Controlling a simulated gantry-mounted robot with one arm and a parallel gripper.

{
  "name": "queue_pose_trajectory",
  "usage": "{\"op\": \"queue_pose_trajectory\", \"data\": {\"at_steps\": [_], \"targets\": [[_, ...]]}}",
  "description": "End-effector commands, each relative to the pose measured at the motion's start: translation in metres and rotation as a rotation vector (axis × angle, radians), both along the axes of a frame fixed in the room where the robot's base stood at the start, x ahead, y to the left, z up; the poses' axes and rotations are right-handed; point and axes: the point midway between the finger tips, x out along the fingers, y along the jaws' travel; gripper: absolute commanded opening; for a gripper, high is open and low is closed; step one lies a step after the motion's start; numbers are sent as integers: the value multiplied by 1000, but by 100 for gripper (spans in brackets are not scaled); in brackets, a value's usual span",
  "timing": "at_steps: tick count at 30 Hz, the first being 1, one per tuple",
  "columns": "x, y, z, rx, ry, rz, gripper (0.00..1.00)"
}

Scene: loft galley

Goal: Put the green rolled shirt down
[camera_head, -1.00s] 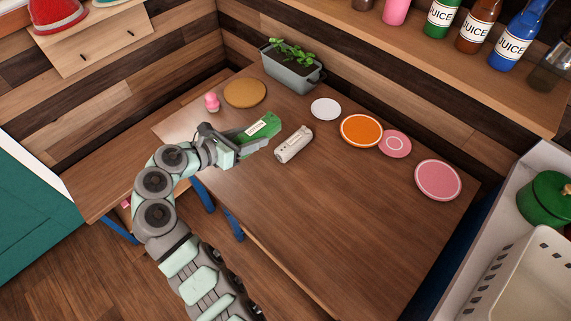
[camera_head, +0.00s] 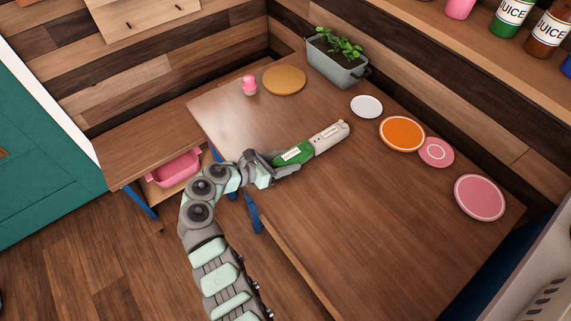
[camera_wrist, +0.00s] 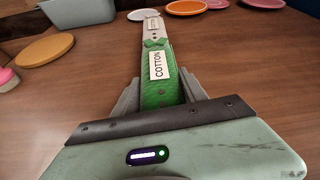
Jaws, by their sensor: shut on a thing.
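The green rolled shirt (camera_head: 293,153) has a white label and is held in my gripper (camera_head: 272,166) over the wooden table (camera_head: 370,220). In the wrist view the green rolled shirt (camera_wrist: 161,78) lies between the two grey fingers of my gripper (camera_wrist: 160,98), its label reading COTTON. A pale rolled shirt (camera_head: 329,137) lies on the table just beyond the green one's far end and lines up with it in both views. I cannot tell whether the two rolls touch, or whether the green one rests on the table.
A wooden round mat (camera_head: 284,81), a pink shaker-like item (camera_head: 249,86) and a grey planter (camera_head: 337,71) stand at the back. A white plate (camera_head: 366,107), an orange plate (camera_head: 402,134) and two pink plates (camera_head: 479,198) line the right side. The table's front middle is clear.

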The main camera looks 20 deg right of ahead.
Motion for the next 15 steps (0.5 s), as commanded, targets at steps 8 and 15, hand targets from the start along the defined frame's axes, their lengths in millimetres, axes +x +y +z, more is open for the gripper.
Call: {"op": "queue_pose_trajectory", "data": {"at_steps": [8, 15], "targets": [[0, 0, -6, 0, 0, 0, 5], [0, 0, -8, 0, 1, 0, 61]]}}
